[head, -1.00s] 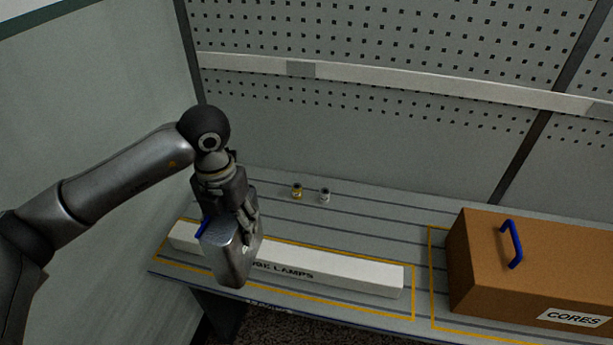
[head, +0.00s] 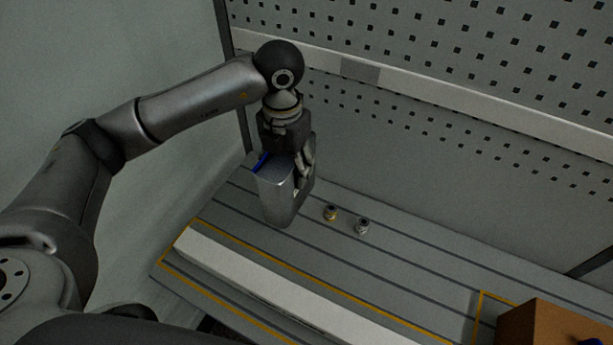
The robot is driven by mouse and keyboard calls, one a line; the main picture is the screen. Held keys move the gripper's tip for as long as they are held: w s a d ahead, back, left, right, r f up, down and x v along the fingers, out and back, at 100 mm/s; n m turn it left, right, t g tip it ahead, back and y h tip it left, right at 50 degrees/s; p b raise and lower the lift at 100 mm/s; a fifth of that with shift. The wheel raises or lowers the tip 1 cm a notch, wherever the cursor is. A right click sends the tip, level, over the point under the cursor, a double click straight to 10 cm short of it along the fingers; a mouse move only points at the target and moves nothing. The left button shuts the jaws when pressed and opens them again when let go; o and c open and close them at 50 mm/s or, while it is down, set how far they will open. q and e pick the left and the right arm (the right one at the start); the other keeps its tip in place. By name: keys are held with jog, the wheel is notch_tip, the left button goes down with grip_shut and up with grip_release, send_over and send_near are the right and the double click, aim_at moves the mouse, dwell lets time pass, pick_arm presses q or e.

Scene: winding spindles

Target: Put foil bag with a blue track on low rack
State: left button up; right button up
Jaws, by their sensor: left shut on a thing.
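The foil bag (head: 277,201) is a silvery block with a blue strip at its upper left edge. My left gripper (head: 288,165) points down and is shut on it from above. The bag hangs upright over the back left part of a grey slatted shelf (head: 400,262), which I take for the low rack. I cannot tell whether the bag's bottom touches the slats. My gripper hides part of its top. My right gripper is not in view.
Two small fittings, one brassy (head: 330,212) and one silvery (head: 362,226), stand just right of the bag. A long white box (head: 270,285) lies along the front. A brown box (head: 545,325) is at lower right. A perforated panel (head: 450,100) rises behind.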

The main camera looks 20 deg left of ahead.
aim_at(279, 159)
pick_arm(q)
jog(key=w+a+f+b, duration=0.2)
jog(key=w+a, duration=0.1)
jog(key=shift+w+a+f, duration=0.1)
jog(key=shift+a+f, duration=0.05)
jog(key=shift+f, duration=0.05)
jog(key=w+a+f+b, duration=0.6)
jog(key=w+f+b, duration=0.1)
jog(key=f, duration=0.3)
jog(key=shift+f+b, duration=0.25)
jog(key=shift+b, duration=0.6)
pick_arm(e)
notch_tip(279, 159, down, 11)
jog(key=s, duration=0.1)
